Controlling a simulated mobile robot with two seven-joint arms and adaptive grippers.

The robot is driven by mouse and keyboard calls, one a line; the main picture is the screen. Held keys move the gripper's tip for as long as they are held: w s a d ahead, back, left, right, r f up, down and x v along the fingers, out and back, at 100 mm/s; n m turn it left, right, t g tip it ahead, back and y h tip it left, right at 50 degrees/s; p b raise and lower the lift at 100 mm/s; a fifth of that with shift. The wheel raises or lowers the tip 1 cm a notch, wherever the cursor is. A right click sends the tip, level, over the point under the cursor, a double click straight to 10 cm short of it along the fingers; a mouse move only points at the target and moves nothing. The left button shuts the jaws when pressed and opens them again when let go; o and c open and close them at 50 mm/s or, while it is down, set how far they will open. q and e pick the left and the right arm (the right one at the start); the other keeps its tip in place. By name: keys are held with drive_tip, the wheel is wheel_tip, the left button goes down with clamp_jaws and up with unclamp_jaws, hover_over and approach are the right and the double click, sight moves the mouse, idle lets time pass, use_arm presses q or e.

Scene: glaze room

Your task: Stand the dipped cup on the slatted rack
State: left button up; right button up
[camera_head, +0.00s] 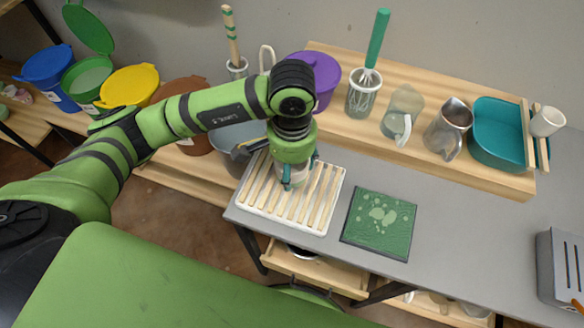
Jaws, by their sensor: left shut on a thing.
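The slatted rack (262,208), pale wooden slats in a white tray, lies at the left end of the grey table. My left gripper (290,182) points down over the rack's back right part, shut on the cup (302,176). Only a small pale part of the cup shows; the fingers and wrist hide the rest. It looks upright, but I cannot tell whether its base touches the slats. My right gripper is not in view.
A glaze-spotted green mat (380,222) lies right of the rack. A grey bucket (224,158) stands behind left. A wooden shelf (445,166) along the back holds a whisk jar (362,97), a metal pitcher (447,127) and a teal bin (497,135).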

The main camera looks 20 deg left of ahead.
sight(292, 169)
use_arm(q)
wheel_tip(292, 169, down, 2)
drive_tip(key=shift+f+p, duration=0.1)
drive_tip(key=shift+p, duration=0.2)
drive_tip(key=shift+f, duration=0.2)
drive_tip(key=shift+f, duration=0.1)
drive_tip(key=shift+f+b, duration=0.1)
drive_tip(key=shift+b, duration=0.2)
drive_tip(key=o, duration=1.3)
drive_tip(key=shift+c, duration=0.2)
